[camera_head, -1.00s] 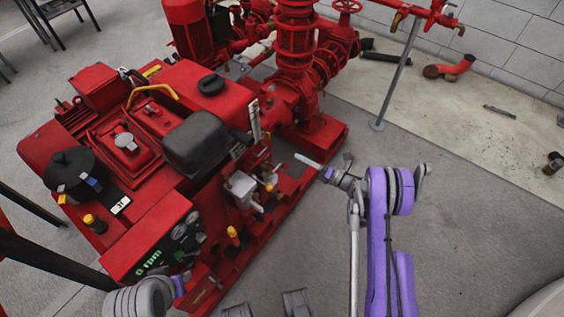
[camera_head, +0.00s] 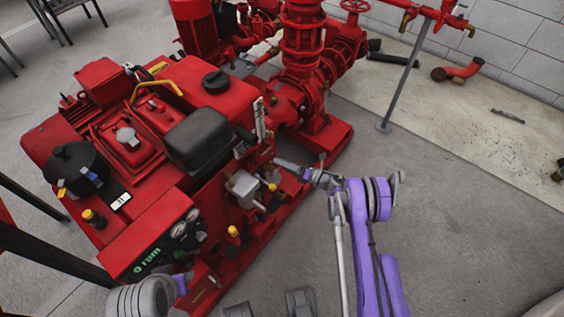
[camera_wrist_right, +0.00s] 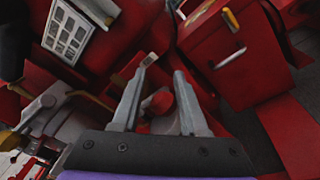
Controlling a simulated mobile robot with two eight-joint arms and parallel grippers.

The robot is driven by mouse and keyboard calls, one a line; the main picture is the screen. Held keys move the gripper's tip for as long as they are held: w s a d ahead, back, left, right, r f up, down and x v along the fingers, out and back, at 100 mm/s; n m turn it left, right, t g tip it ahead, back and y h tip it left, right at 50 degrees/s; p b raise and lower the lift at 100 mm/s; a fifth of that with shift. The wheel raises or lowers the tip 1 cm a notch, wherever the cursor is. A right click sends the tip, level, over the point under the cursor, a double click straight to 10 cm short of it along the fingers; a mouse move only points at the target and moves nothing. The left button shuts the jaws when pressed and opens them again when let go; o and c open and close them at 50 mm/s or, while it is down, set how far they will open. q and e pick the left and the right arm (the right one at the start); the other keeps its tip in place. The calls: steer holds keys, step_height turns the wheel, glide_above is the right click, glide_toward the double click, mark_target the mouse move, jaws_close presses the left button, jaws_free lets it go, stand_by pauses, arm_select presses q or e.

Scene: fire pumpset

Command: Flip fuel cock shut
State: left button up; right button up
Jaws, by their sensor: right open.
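My right gripper (camera_head: 282,163) reaches in from the right to the near side of the red engine (camera_head: 165,205), close to its small fittings. In the right wrist view the gripper (camera_wrist_right: 164,68) is open, its two fingers apart. A small rounded red part (camera_wrist_right: 160,101) shows between them, with no clear contact. A yellow-tipped lever (camera_wrist_right: 231,19) stands right of the fingers on a red housing. I cannot tell for sure which fitting is the fuel cock. My left gripper (camera_head: 181,283) is at the lower left by the gauge panel; its jaws are unclear.
A grey box (camera_head: 243,187) and yellow-topped fittings (camera_head: 234,231) crowd the engine's near side. A red pump column (camera_head: 303,50) and a grey support post (camera_head: 405,75) stand behind.

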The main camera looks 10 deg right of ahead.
jaws_close()
steer(key=shift+a, duration=0.1)
steer(key=shift+f+m+b, duration=0.3)
steer(key=shift+m+b, duration=0.3)
steer(key=shift+b, duration=0.25)
jaws_free()
